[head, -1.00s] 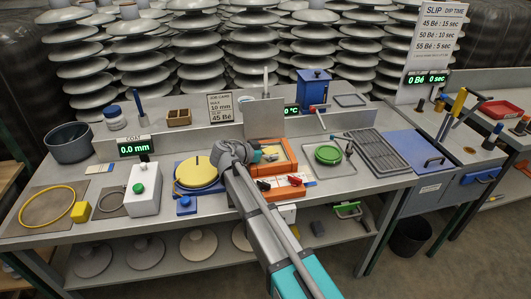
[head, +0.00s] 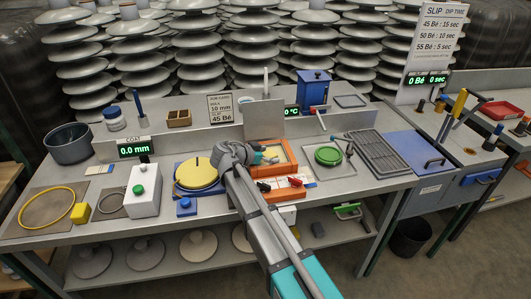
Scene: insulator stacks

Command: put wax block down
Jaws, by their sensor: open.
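My gripper (head: 266,156) is open over the orange-framed unit (head: 291,153) near the middle of the bench. Its fingers are small in the head view, and I see nothing held between them. A pale yellow surface (head: 277,148) shows inside the orange frame, partly hidden by the gripper; I cannot tell whether it is the wax block. A small yellow block (head: 81,212) sits at the bench's left front, far from my gripper. I cannot tell for sure which of these is the wax block.
A yellow disc on a blue base (head: 197,174) stands just left of my gripper. A green round lid (head: 327,155) and a dark grate (head: 379,150) lie to the right. An upright grey panel (head: 264,117) stands behind. A white box (head: 143,188) stands further left.

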